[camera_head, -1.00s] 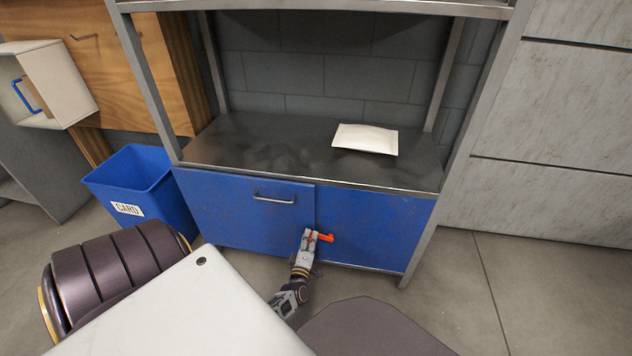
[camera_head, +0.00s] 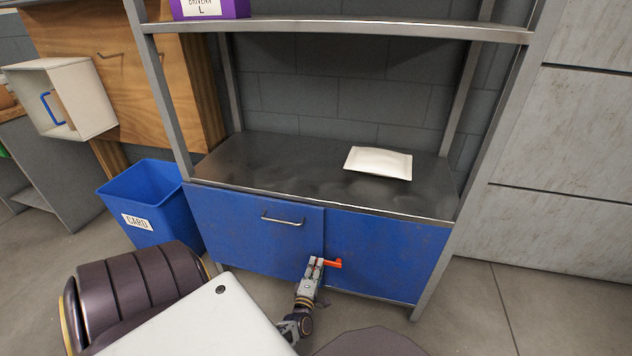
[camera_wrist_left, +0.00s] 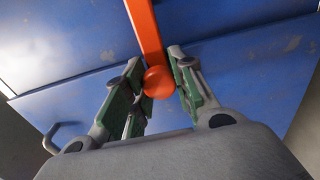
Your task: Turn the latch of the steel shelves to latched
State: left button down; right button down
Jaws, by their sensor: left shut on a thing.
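The steel shelves (camera_head: 330,203) stand ahead with two blue doors below. The orange latch (camera_head: 333,263) is on the right edge of the left door, near its bottom, and points right across the gap onto the right door in the head view. My left gripper (camera_head: 316,263) is at the latch, its fingers shut around the pivot end. In the left wrist view the orange bar (camera_wrist_left: 146,30) of the latch ends in a round knob (camera_wrist_left: 158,82) between the green-padded fingers (camera_wrist_left: 155,92). My right gripper is not in view.
A blue bin (camera_head: 150,205) marked CARD stands left of the shelves. A white packet (camera_head: 378,162) lies on the lower shelf, and a purple box (camera_head: 210,8) is on the shelf above. A bar handle (camera_head: 282,220) sticks out of the left door.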

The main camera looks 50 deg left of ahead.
pick_arm(q)
jog(key=shift+s+f, duration=0.1)
jog(key=shift+f, duration=0.05)
jog(key=c, duration=1.1)
grip_release()
jog(key=shift+c, duration=0.2)
jog(key=v, duration=1.2)
jog(key=shift+s, duration=0.1)
